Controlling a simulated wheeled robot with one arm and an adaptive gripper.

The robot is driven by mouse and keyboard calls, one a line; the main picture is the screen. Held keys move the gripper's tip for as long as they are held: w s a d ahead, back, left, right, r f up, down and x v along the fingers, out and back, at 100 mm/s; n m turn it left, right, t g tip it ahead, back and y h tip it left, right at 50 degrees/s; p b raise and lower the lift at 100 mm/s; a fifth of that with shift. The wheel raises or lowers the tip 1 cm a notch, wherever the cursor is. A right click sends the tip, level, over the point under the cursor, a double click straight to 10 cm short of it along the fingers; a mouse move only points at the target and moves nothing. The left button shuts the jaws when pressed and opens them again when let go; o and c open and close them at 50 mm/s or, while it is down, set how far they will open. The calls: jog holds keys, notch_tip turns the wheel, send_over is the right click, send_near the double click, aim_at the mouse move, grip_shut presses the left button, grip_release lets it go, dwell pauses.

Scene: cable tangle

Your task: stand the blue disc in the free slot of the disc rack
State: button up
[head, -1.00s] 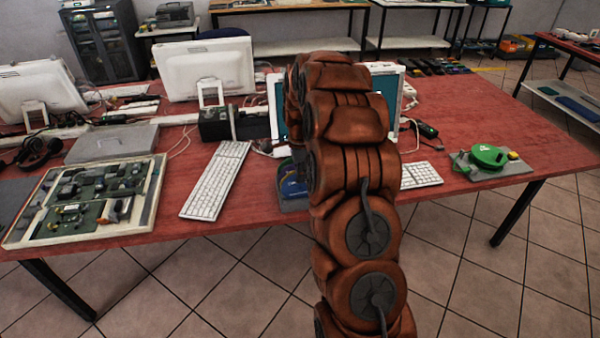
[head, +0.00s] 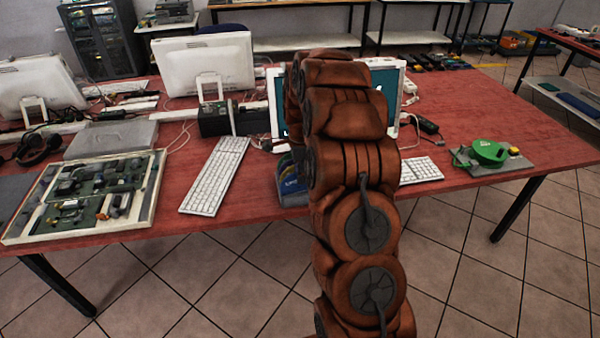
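I cannot tell whether this is the task's disc, nor see which slot is free. My gripper is hidden behind my arm links, so its state and anything in it do not show.
A white keyboard (head: 216,176) lies left of the rack. A framed circuit board (head: 92,199) is at the table's left. A green round object (head: 489,152) on a grey plate is at the right. A screen (head: 386,88) stands behind the arm.

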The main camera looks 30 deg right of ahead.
notch_tip(320, 180, up, 12)
dwell(0.7)
dwell(0.5)
